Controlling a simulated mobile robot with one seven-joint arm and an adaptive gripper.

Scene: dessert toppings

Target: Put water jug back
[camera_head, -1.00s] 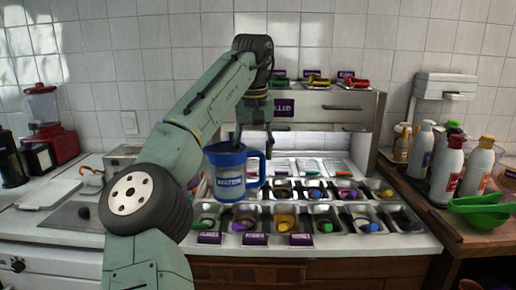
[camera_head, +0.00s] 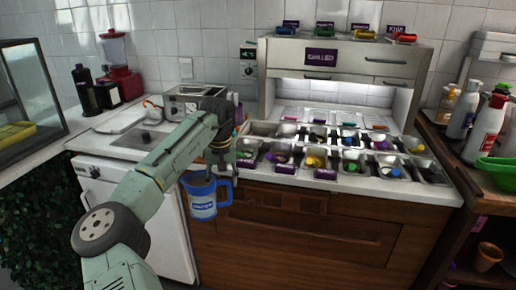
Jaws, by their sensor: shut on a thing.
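The water jug (camera_head: 202,204) is blue with a handle on its right side and a white label. It hangs upright in front of the counter's front edge, apart from any surface. My gripper (camera_head: 226,178) is shut on the jug at its handle side. The exact contact of the fingers is small and hard to make out. My arm reaches in from the lower left.
A counter with a steel toppings unit (camera_head: 345,60) and several metal trays of toppings stands behind the jug. A toaster (camera_head: 192,100) and a red blender (camera_head: 121,80) stand at the back left. A wooden side table with bottles (camera_head: 488,128) is at right.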

